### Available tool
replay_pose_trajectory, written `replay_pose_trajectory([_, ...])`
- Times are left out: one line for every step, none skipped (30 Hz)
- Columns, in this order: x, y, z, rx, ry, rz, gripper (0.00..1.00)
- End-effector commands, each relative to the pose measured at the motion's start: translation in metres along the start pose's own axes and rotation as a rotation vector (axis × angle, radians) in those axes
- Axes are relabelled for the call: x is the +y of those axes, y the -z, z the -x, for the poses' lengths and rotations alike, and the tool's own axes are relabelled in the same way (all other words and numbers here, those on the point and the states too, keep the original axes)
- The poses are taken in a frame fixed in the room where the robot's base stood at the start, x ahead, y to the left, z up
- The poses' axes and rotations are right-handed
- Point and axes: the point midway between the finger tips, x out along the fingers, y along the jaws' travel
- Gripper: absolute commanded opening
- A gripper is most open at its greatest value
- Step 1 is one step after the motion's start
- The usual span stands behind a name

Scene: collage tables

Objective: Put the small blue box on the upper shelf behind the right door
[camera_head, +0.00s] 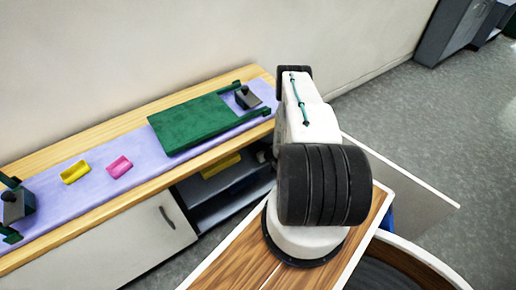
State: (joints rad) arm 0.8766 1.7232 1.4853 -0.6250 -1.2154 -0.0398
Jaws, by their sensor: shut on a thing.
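The small blue box cannot be made out as such. My white and black arm reaches from its base toward the cabinet and hides my gripper and whatever it holds. The cabinet stands under the long wooden tabletop (110,128). Its left door (130,245) is shut and has a dark handle. To the right of it the compartment is open, with a dark inside. Its upper shelf (212,188) holds a dark grey thing (205,177) with a yellow top. A pale panel (415,195) at the right looks like the right door swung open, partly behind my arm.
On the tabletop's lilac mat (130,200) lie a green board (195,122), a yellow piece (75,172) and a pink piece (119,166). Dark clamps stand at both ends. A small blue patch (390,218) shows beside my base.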

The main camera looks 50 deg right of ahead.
Motion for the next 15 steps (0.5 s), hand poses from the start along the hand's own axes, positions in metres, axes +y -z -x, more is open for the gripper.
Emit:
replay_pose_trajectory([0.0,-0.0009,-0.0002,0.0,0.0,0.0,0.37])
replay_pose_trajectory([-0.0001,-0.0018,-0.0005,0.0,0.0,0.0,0.37])
replay_pose_trajectory([-0.0002,-0.0031,-0.001,0.0,0.0,0.0,0.37])
replay_pose_trajectory([0.0,-0.0024,-0.0009,0.0,0.0,0.0,0.66])
replay_pose_trajectory([0.0,-0.0023,-0.0009,0.0,0.0,0.0,0.75])
replay_pose_trajectory([0.0,-0.0022,-0.0008,0.0,0.0,0.0,0.8])
replay_pose_trajectory([0.0,-0.0022,-0.0008,0.0,0.0,0.0,0.8])
replay_pose_trajectory([0.0,-0.0022,-0.0008,0.0,0.0,0.0,0.8])
replay_pose_trajectory([0.0,-0.0022,-0.0008,0.0,0.0,0.0,0.8])
replay_pose_trajectory([0.0,-0.0022,-0.0008,0.0,0.0,0.0,0.8])
replay_pose_trajectory([0.0,-0.0022,-0.0008,0.0,0.0,0.0,0.8])
replay_pose_trajectory([0.0,-0.0022,-0.0008,0.0,0.0,0.0,0.8])
replay_pose_trajectory([0.0,-0.002,-0.0008,0.0,0.0,0.0,0.8])
replay_pose_trajectory([0.0001,-0.0016,-0.0006,0.0,0.0,0.0,0.8])
replay_pose_trajectory([0.0001,-0.0003,-0.0002,0.0,0.0,0.0,0.8])
